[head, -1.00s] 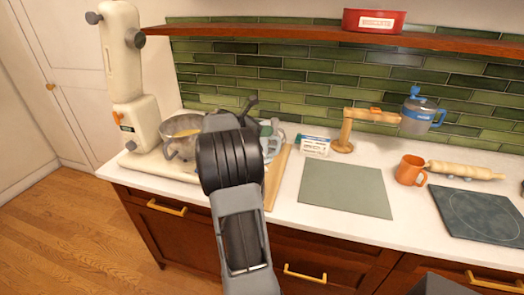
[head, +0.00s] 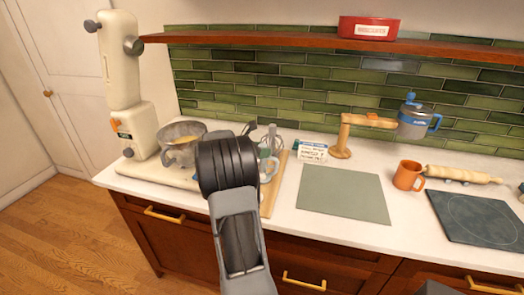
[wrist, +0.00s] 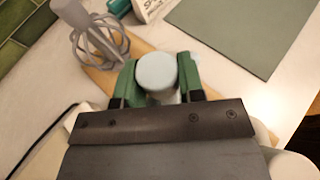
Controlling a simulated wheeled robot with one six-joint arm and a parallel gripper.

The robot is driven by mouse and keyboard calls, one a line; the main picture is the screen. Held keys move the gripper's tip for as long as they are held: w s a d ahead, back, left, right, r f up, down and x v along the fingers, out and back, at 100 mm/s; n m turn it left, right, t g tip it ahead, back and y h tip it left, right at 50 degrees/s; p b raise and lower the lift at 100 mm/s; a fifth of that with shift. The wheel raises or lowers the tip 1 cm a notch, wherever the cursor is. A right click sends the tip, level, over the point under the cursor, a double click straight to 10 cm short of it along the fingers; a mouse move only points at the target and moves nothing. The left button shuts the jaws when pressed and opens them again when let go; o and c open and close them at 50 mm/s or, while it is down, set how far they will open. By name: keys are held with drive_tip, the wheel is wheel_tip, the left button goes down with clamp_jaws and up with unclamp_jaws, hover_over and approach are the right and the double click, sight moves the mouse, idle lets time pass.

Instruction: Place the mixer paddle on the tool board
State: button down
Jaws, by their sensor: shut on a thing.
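My gripper (wrist: 158,86) is shut on the mixer paddle (wrist: 157,70), with one green fingertip on each side of its round pale top. In the head view the paddle's pale blue-grey loop (head: 269,168) shows just right of my dark wrist, which hides the gripper. The wooden tool board (head: 273,198) lies on the counter under and beside the paddle; it also shows in the wrist view (wrist: 97,80). A grey whisk (wrist: 92,38) is at its far end. I cannot tell whether the paddle touches the board.
The cream mixer (head: 130,130) and a metal bowl (head: 181,142) stand left. A small white label card (head: 312,151), a wooden stand (head: 344,140) and a grey-green mat (head: 343,193) are right. An orange mug (head: 408,175) is farther right. The mat is clear.

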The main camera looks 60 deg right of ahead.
drive_tip(key=c, duration=0.7)
unclamp_jaws()
drive_tip(key=shift+c, duration=0.2)
drive_tip(key=shift+r, duration=0.1)
drive_tip(key=shift+w+a+r, duration=0.1)
drive_tip(key=shift+w+a, duration=0.05)
drive_tip(key=shift+a, duration=0.05)
drive_tip(key=b+v, duration=0.1)
drive_tip(key=v, duration=1)
drive_tip(key=s+a+f+m+t+y, duration=0.2)
drive_tip(key=s+a+m+t+y, duration=0.1)
drive_tip(key=a, duration=0.9)
drive_tip(key=s+a+f+m+t+y, duration=0.2)
drive_tip(key=a+m+y, duration=0.3)
drive_tip(key=a, duration=0.7)
drive_tip(key=s+a+f+m+t+y, duration=0.3)
drive_tip(key=s+a+m+t+y, duration=0.1)
drive_tip(key=a, duration=0.8)
drive_tip(key=shift+a+m+t, duration=0.3)
drive_tip(key=shift+a+t, duration=0.05)
drive_tip(key=shift+t, duration=0.25)
